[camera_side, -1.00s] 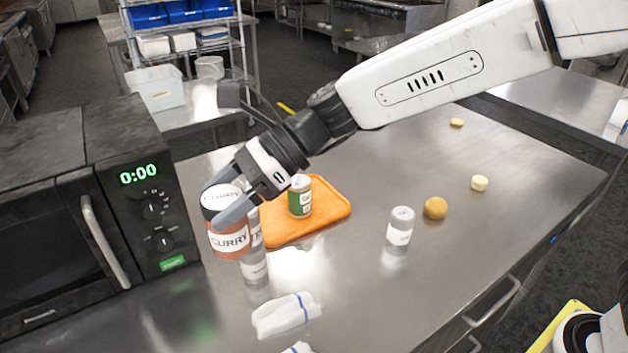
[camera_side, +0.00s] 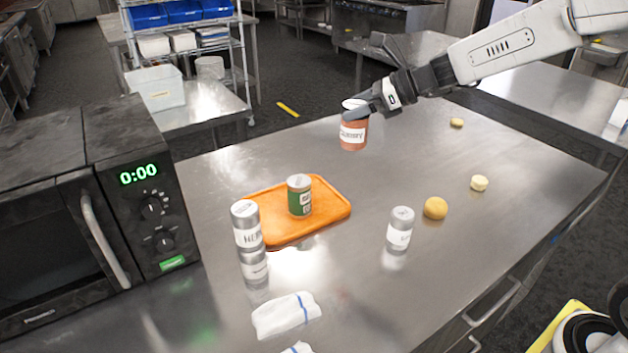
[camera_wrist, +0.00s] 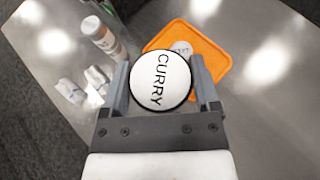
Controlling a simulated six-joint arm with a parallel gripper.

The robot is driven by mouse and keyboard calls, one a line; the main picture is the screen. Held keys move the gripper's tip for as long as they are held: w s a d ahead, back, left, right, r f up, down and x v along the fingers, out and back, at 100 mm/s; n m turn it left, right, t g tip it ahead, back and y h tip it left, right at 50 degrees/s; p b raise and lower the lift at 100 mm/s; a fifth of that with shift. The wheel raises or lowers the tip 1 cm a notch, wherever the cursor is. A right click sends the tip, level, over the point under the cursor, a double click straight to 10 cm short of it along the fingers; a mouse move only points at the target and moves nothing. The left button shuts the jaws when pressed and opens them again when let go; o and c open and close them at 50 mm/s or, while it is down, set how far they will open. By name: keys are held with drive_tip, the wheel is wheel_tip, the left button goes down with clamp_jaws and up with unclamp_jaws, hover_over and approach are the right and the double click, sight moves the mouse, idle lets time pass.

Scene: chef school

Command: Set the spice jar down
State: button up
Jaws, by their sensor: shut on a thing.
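My gripper (camera_side: 368,103) is shut on the curry spice jar (camera_side: 353,134), an orange-red jar with a white label and a white lid. It is near the far edge of the steel table, beyond the orange tray. I cannot tell whether its base touches the table. In the wrist view the round lid marked CURRY (camera_wrist: 160,80) sits between both fingers of the gripper (camera_wrist: 164,85).
An orange tray (camera_side: 325,215) holds a green-labelled jar (camera_side: 300,196). Several round foods (camera_side: 435,208) lie right. A white cloth (camera_side: 285,314) is in front, a microwave (camera_side: 80,200) left.

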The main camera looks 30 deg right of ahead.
drive_tip(key=s+d+m+t+h, duration=0.2)
drive_tip(key=s+d+m+h, duration=0.1)
drive_tip(key=d, duration=1.1)
drive_tip(key=s+d+m+t+h, duration=0.1)
drive_tip(key=s+d+m+h, duration=0.25)
drive_tip(key=d, duration=1.15)
wheel_tip(320, 180, down, 11)
drive_tip(key=shift+a+y, duration=0.35)
drive_tip(key=shift+a, duration=0.05)
drive_tip(key=w+d+f, duration=0.5)
drive_tip(key=w+f, duration=0.4)
drive_tip(key=w, duration=0.3)
drive_tip(key=shift+w+d+f, duration=0.15)
